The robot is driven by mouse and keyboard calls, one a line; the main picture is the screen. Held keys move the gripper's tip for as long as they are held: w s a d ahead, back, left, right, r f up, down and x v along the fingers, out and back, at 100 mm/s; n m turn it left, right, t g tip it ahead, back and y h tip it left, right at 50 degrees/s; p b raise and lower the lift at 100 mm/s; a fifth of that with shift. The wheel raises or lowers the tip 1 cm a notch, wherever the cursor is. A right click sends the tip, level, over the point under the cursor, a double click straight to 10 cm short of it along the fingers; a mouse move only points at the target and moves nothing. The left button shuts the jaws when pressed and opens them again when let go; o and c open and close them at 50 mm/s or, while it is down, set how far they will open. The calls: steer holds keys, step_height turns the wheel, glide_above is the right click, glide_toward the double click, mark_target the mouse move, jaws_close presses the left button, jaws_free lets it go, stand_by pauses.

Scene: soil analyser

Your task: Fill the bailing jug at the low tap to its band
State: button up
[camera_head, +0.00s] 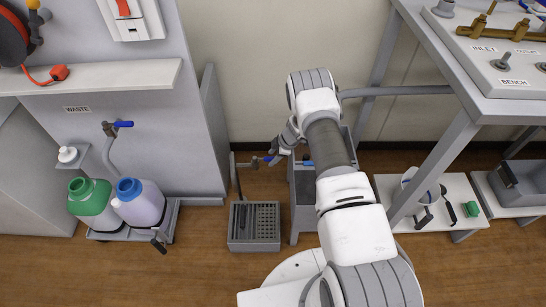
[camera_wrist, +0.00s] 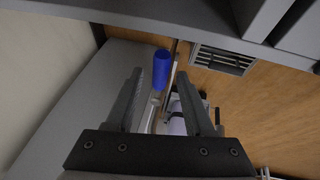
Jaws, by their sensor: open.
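In the wrist view my gripper (camera_wrist: 160,78) is open, and the blue grip (camera_wrist: 161,69) shows between the fingertips, with gaps at both sides. A white vessel (camera_head: 408,178), perhaps the bailing jug, is on a low shelf at right, partly hidden by a table leg.
A grey bin (camera_head: 303,205) stands right of the drain, under my arm. Green (camera_head: 92,205) and lavender (camera_head: 141,205) containers sit on a low tray at left, below the WASTE label. The bench (camera_head: 500,95) and its slanted leg bound the right side. Floor at front left is clear.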

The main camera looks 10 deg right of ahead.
steer(key=shift+c, duration=0.2)
jaws_close()
stand_by(1.1)
